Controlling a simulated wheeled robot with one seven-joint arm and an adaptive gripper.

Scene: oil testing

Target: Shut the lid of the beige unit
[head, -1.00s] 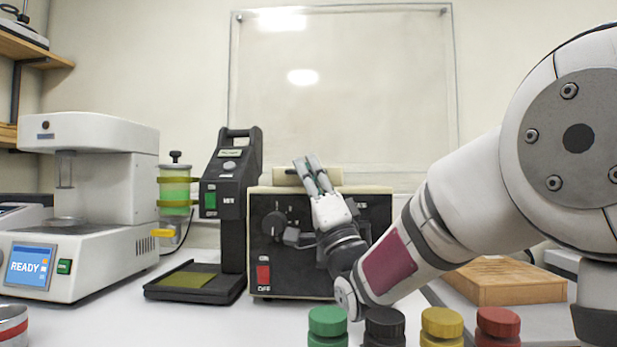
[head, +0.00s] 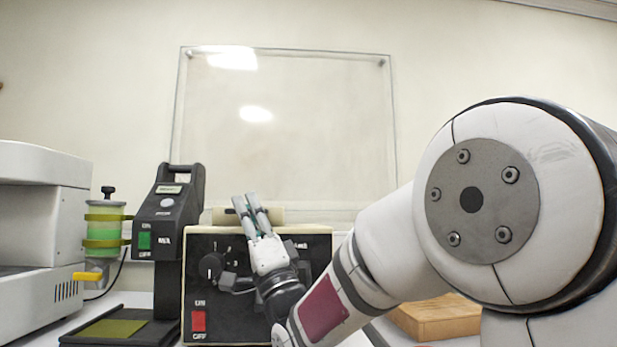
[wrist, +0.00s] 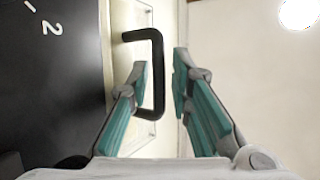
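The beige unit (head: 190,275) stands on the bench, with a beige casing and a black front panel that carries a knob and a red switch. A cream lid part (head: 278,215) shows on its top, partly behind my gripper; how far it is open I cannot tell. My gripper (head: 246,198) is in front of the unit, fingers pointing up, with the tips at the height of the lid part. In the wrist view the fingers are apart, and the bar of a black handle (wrist: 157,75) lies between the fingertips (wrist: 160,70), nearer the left one.
A black device (head: 168,225) with a green switch stands close on the unit's left. A green-filled cylinder (head: 104,232) and a white machine (head: 40,220) are farther left. A wooden block (head: 435,318) lies to the right, behind my arm. A clear panel (head: 320,120) hangs on the wall.

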